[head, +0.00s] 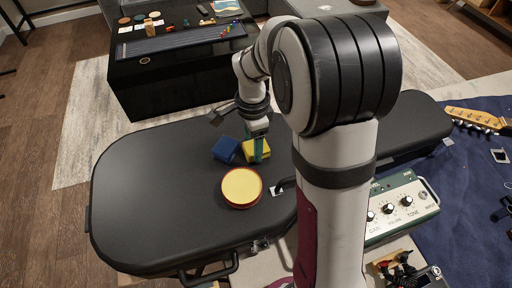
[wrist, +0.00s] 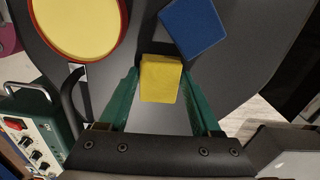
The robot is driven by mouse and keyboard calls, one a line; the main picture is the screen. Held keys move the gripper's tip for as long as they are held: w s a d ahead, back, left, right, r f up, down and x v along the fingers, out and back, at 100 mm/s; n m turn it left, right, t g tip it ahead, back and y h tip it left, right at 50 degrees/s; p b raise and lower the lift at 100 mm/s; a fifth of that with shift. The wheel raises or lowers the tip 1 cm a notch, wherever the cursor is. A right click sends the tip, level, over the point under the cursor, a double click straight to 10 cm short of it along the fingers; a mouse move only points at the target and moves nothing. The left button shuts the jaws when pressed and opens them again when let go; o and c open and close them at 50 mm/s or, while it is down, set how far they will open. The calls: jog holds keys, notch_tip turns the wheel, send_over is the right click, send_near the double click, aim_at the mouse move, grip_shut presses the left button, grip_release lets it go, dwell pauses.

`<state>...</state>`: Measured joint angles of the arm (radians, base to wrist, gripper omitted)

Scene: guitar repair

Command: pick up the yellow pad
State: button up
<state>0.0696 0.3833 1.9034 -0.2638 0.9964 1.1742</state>
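The yellow pad (wrist: 161,80) is a small yellow block on the black guitar case. In the head view the yellow pad (head: 250,151) is partly hidden behind a green finger of my gripper (head: 258,148). My gripper is open around the pad, and I cannot tell its exact height above the case.
A blue block (head: 227,149) lies close beside the pad. A round yellow tin with a red rim (head: 241,187) lies nearby on the black case (head: 150,190). A green-and-white amplifier (head: 403,209) stands at right. The case's left part is clear.

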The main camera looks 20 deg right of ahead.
jog(key=c, duration=0.8)
jog(key=r, duration=0.4)
jog(key=shift+d+r, duration=0.2)
jog(key=shift+r, duration=0.05)
jog(key=s+d+r, duration=0.2)
jog(key=d, duration=0.1)
jog(key=s+d+r, duration=0.2)
jog(key=d, duration=0.1)
jog(key=s+d+r, duration=0.2)
jog(key=d, duration=0.1)
jog(key=shift+s+d+r, duration=0.15)
jog(key=shift+s+r, duration=0.1)
jog(key=shift+s, duration=0.1)
jog(key=o, duration=0.6)
jog(key=c, duration=0.5)
